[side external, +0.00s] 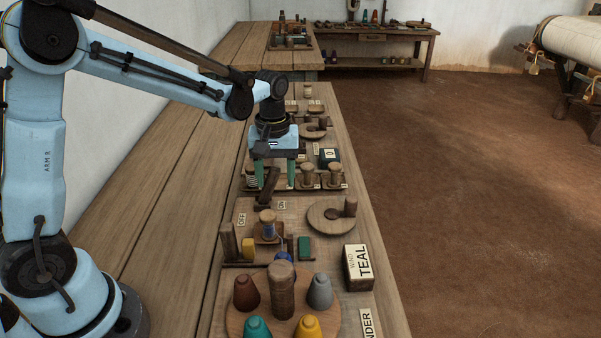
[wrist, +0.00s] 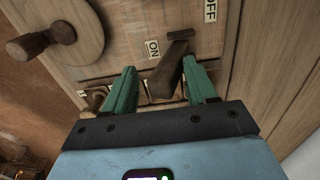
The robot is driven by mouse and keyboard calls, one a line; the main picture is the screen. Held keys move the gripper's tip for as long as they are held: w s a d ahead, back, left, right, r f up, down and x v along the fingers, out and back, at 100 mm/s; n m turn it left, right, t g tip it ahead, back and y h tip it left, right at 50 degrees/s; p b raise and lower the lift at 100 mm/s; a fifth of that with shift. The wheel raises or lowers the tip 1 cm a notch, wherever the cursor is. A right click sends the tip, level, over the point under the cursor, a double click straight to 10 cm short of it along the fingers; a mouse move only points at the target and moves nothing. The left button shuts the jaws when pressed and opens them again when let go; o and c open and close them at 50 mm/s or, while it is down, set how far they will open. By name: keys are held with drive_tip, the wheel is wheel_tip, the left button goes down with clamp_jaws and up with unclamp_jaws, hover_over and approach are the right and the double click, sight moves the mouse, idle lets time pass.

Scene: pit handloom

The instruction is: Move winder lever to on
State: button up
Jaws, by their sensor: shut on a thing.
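The winder lever (side external: 266,192) is a dark wooden handle on the winder board, and it also shows in the wrist view (wrist: 170,68). Its free end leans toward the side of the ON label (side external: 282,205); the OFF label (side external: 241,220) is on its other side. In the wrist view the ON label (wrist: 152,48) is just left of the lever and the OFF label (wrist: 210,10) is at the upper right. My gripper (side external: 274,184) is over the lever, with its green fingers on either side of the handle. The wrist view shows my gripper (wrist: 159,67) around it; exact contact is hard to see.
A round wooden disc with a peg (side external: 330,215) stands right of the lever. A spool (side external: 267,224) is in front of it. Spools (side external: 308,176) stand close behind my gripper.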

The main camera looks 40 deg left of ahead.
drive_tip(key=shift+d, duration=0.15)
drive_tip(key=shift+o, duration=0.8)
drive_tip(key=shift+r, duration=3.25)
drive_tip(key=shift+s+r+m, duration=0.3)
drive_tip(key=shift+s, duration=0.2)
drive_tip(key=s+d+m+t, duration=0.1)
drive_tip(key=s+m+t, duration=0.6)
drive_tip(key=s, duration=0.4)
drive_tip(key=shift+s+d+m, duration=0.15)
drive_tip(key=shift+d+m, duration=0.2)
drive_tip(key=shift+m, duration=0.35)
